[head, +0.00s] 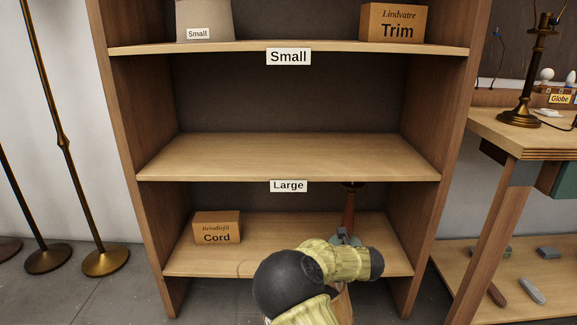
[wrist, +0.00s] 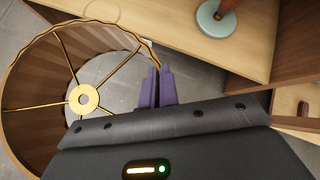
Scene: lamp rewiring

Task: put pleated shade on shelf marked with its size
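The pleated shade (wrist: 32,95) is brown with a gold rim and spokes. It fills the left of the wrist view, seen through its open end; no size mark shows on it. My gripper (wrist: 156,72) has its purple fingers close together on the shade's rim. In the head view my arm hides most of the gripper and shade, low in front of the bookcase. The upper shelf (head: 330,48) has a "Small" label (head: 288,56) on its edge. The middle shelf (head: 285,155) has a "Large" label (head: 288,186) and is empty.
The upper shelf holds a shade tagged "Small" (head: 205,15) and a Trim box (head: 393,24). The bottom shelf holds a Cord box (head: 217,228) and a reddish lamp base (head: 349,210). Floor lamps (head: 62,140) stand left; a workbench (head: 520,128) stands right.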

